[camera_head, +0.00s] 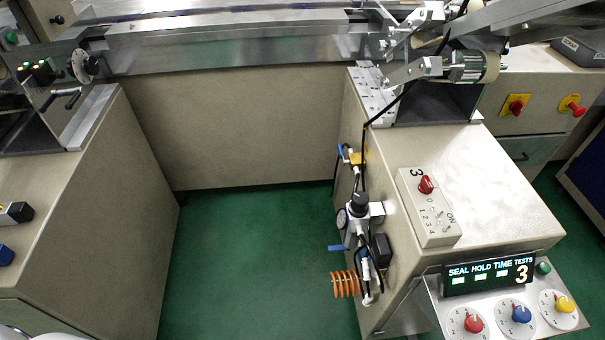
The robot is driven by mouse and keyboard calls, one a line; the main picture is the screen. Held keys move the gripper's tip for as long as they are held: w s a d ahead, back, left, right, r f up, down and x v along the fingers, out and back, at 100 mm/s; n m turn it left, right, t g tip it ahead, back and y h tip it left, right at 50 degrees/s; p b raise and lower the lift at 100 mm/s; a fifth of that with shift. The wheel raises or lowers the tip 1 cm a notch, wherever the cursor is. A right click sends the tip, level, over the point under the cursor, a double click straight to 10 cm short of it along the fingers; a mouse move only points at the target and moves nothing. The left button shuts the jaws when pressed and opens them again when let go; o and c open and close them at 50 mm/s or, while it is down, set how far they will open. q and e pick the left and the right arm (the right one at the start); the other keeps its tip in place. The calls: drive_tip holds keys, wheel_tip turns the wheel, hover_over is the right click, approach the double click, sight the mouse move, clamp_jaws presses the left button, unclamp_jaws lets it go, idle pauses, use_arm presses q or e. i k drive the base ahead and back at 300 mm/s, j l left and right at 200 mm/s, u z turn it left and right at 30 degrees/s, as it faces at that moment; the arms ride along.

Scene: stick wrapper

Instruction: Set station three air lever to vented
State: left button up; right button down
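Station three is the beige cabinet (480,180) on the right, with a "3" on its switch box (430,208). An air unit (358,210) with a black knob, gauge and hoses is mounted on the cabinet's left side. A blue lever (338,248) sticks out to the left, roughly level, low on this unit. A second small blue handle (341,150) shows higher up, beside a yellow part (355,158). I cannot tell from this view which is the air lever, or read any vented marking. Neither gripper is in view.
An orange coiled hose (345,284) hangs below the unit. A dial panel (510,310) with a lit display (488,275) juts out at the lower right. Another cabinet (90,220) stands at the left. Green floor (255,260) between the cabinets is clear.

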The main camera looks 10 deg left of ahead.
sight(341, 151)
drive_tip(key=i+j+u, duration=0.1)
drive_tip(key=j, duration=0.25)
drive_tip(key=i+j+u, duration=0.25)
drive_tip(key=i+j, duration=0.15)
drive_tip(key=j, duration=0.2)
drive_tip(key=i+j+u, duration=0.1)
drive_tip(key=i, duration=0.2)
